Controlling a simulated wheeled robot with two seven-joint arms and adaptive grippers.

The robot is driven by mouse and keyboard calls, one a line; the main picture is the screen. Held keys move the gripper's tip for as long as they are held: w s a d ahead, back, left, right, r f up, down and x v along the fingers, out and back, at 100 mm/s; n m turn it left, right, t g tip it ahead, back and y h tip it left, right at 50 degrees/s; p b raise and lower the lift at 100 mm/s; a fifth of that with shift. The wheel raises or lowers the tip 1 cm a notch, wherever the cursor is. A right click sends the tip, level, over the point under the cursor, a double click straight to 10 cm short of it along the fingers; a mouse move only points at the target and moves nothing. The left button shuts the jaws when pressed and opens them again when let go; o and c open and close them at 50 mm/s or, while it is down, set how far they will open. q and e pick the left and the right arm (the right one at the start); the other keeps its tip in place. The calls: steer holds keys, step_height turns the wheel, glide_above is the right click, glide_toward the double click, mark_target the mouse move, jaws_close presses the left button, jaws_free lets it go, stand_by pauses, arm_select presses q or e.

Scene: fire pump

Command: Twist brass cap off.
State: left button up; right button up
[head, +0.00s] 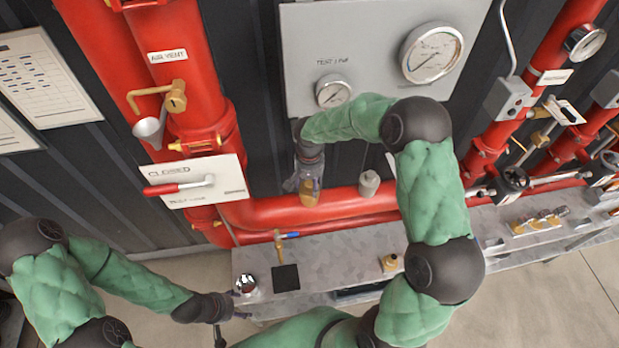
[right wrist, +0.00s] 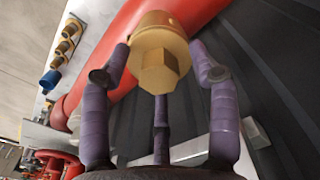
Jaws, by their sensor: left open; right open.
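The brass cap (head: 309,197) sits on top of the horizontal red pipe (head: 350,205). In the right wrist view the cap (right wrist: 160,55) shows a hex head facing my camera. My right gripper (head: 308,182) is just above the cap. Its purple fingers (right wrist: 160,85) are spread open around the cap; I cannot tell whether any of them touches it. My left gripper (head: 240,304) is open and empty at the front left of the grey bench, close to a chrome fitting (head: 246,286).
A grey cap (head: 369,184) stands on the pipe to the right of the brass cap. The grey bench (head: 340,255) holds a black square (head: 286,278), a small brass fitting (head: 389,262) and several brass fittings (head: 540,220). A gauge panel (head: 370,60) is behind my right arm.

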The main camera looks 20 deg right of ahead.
steer(key=shift+s, duration=0.1)
jaws_close()
steer(key=c, duration=0.6)
jaws_free()
jaws_close()
steer(key=n, duration=0.3)
steer(key=shift+p, duration=0.35)
steer(key=n, duration=0.3)
steer(key=shift+p, duration=0.3)
steer(key=shift+n, duration=0.4)
